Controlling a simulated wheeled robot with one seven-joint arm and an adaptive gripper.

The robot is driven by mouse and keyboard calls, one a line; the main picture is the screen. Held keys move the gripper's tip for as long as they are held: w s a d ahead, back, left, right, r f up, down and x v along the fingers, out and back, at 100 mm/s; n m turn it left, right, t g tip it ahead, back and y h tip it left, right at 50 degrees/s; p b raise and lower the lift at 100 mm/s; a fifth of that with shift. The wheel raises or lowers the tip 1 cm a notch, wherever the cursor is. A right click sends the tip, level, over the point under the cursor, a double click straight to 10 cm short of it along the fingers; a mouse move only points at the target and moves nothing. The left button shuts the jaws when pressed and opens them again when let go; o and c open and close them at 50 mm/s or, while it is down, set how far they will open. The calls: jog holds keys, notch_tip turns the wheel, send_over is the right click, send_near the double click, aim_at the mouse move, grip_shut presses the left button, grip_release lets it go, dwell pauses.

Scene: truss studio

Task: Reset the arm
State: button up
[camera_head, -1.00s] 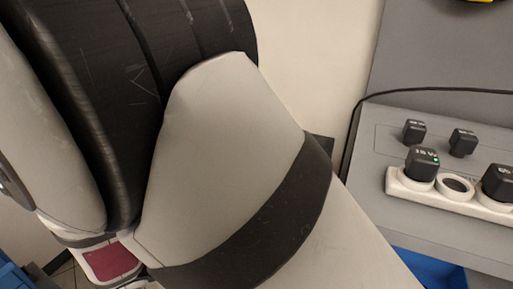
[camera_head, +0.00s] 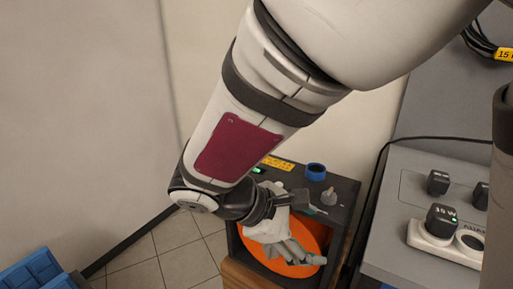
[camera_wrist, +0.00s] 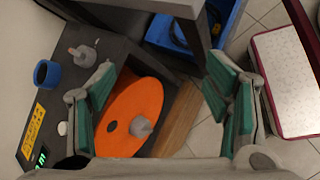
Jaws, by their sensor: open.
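My gripper (camera_wrist: 168,112) is open and empty in the wrist view, with its two green-padded fingers well apart. In the head view my arm comes down from the top right, and my gripper (camera_head: 290,240) hangs in front of a dark box (camera_head: 345,205) with an orange disc (camera_head: 312,228) in its open front. The fingers partly hide the disc there. The disc also shows between the fingers in the wrist view (camera_wrist: 120,115). I cannot tell whether the gripper touches the box.
A blue ring (camera_head: 316,171) and a grey knob (camera_head: 329,197) sit on the box top. To the right, a grey bench (camera_head: 400,200) holds a white power strip (camera_head: 440,243) with black plugs. Blue bins (camera_head: 35,272) stand at the lower left. Tiled floor (camera_head: 160,250) is clear between.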

jog(key=shift+s+r, duration=0.25)
jog(key=shift+r, duration=0.15)
jog(key=s+d+r+m+y, duration=0.2)
jog(key=s+m+y, duration=0.1)
jog(key=s+m, duration=0.25)
jog(key=s+d+r+m+g+y, duration=0.1)
jog(key=s+d+r+m+y, duration=0.2)
jog(key=s, duration=0.4)
jog(key=s+d+r+m+y, duration=0.1)
jog(key=s+d+m+y, duration=0.15)
jog(key=s+m, duration=0.35)
notch_tip(320, 180, up, 18)
jog(key=t+p, duration=0.3)
jog(key=p, duration=1.3)
jog(key=shift+a+f+y, duration=0.25)
jog(key=shift+a+y, duration=0.1)
jog(key=shift+y, duration=0.1)
jog(key=shift+s, duration=0.1)
jog(key=shift+c, duration=0.6)
